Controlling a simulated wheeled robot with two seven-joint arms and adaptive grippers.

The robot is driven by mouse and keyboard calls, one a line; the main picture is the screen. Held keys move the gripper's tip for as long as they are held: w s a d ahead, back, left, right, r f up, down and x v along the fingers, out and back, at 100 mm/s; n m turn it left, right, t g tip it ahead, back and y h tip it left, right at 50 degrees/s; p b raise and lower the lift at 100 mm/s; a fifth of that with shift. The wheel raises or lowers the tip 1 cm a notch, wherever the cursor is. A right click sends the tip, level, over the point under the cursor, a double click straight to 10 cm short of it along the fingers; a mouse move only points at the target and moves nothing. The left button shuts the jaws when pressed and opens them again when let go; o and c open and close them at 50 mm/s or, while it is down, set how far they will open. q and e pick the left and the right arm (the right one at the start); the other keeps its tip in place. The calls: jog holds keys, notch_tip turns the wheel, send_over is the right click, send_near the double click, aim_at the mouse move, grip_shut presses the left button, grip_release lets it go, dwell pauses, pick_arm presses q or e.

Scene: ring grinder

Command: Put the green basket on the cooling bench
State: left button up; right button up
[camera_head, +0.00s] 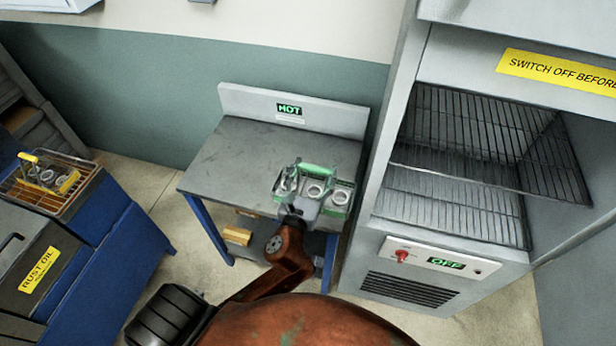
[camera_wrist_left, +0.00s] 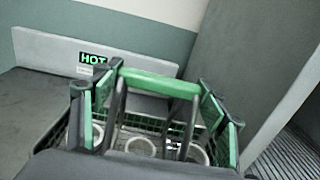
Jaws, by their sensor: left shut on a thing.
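The green basket (camera_head: 340,195) has a green handle and wire sides, and holds several metal rings. It is over the front right part of the grey bench top (camera_head: 240,150), which has a HOT sign on its back panel; I take this as the cooling bench. I cannot tell whether the basket touches the top. My left gripper (camera_head: 297,199) is shut on the basket from the near side. In the left wrist view the green handle (camera_wrist_left: 160,82) lies across the fingers, with the bench top (camera_wrist_left: 40,100) behind. My right gripper is not in view.
An oven-like cabinet (camera_head: 445,250) with wire shelves and an OFF display stands close on the right. At left are a rust-oil tank (camera_head: 45,265) and a yellow-handled basket (camera_head: 45,175) with rings. The back left of the bench top is clear. A wooden block (camera_head: 237,236) lies under the bench.

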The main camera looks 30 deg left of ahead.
pick_arm(q)
jog(key=shift+w+a+r, duration=0.2)
jog(key=shift+w, duration=0.15)
jog(key=shift+w+a, duration=0.2)
jog(key=shift+w, duration=0.1)
jog(key=w+a+f+b, duration=0.5)
jog(key=w+a+f, duration=0.4)
jog(key=f, duration=0.3)
jog(key=shift+a+f, duration=0.35)
jog(key=shift+f, duration=0.05)
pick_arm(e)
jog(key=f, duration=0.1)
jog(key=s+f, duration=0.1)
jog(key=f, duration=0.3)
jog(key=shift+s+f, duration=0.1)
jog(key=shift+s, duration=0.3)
pick_arm(q)
jog(key=shift+f, duration=0.1)
jog(key=o, duration=1.9)
jog(key=shift+f, duration=0.15)
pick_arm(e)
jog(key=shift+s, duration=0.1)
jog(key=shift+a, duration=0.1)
